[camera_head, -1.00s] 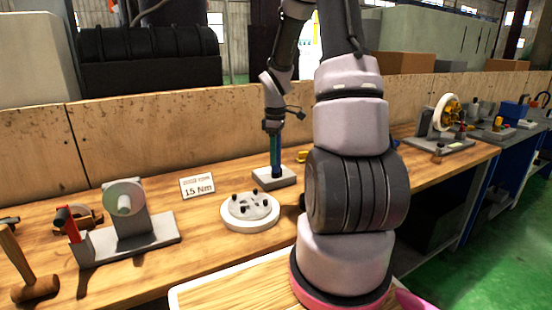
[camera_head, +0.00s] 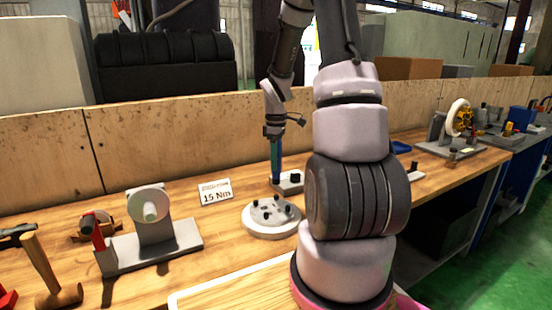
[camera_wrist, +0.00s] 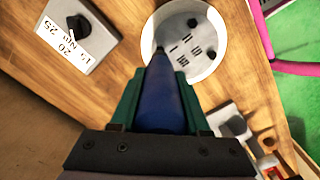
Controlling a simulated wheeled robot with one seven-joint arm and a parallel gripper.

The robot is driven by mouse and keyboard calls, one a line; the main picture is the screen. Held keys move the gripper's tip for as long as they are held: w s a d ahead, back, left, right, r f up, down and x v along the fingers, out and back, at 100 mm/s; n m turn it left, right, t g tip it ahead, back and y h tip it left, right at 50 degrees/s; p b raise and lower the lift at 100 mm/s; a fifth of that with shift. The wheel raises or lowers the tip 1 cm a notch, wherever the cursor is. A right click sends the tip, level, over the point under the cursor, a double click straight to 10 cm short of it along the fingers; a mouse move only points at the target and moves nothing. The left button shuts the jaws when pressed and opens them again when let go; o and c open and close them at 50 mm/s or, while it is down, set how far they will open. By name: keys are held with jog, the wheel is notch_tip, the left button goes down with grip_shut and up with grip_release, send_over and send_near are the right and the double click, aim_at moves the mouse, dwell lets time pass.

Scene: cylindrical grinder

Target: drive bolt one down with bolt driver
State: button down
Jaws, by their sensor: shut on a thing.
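My gripper (camera_head: 275,143) is shut on the bolt driver, a long blue tool (camera_head: 276,165) that hangs upright. In the wrist view the blue driver (camera_wrist: 162,92) sits between green fingers, its tip over the near-left rim of the round white fixture. The white fixture (camera_head: 262,232) stands on the bench and carries a grey disc with several black bolts (camera_head: 267,214). It also shows in the wrist view (camera_wrist: 216,62), with slots and dark bolts. The tip's height above the bench is unclear.
A grey block with a black knob (camera_head: 295,178) stands behind the fixture; the wrist view shows its Nm scale (camera_wrist: 64,40). A 15 Nm sign (camera_head: 215,192), a grey stand (camera_head: 150,248) and a hammer (camera_head: 58,294) are at left. Bare bench lies between the stand and fixture.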

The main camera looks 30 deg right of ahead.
aim_at(276, 179)
jog(key=shift+f, duration=2.95)
jog(key=shift+s+f, duration=0.1)
jog(key=shift+f, duration=0.6)
dwell(1.2)
jog(key=shift+r, duration=0.15)
jog(key=shift+r, duration=2.95)
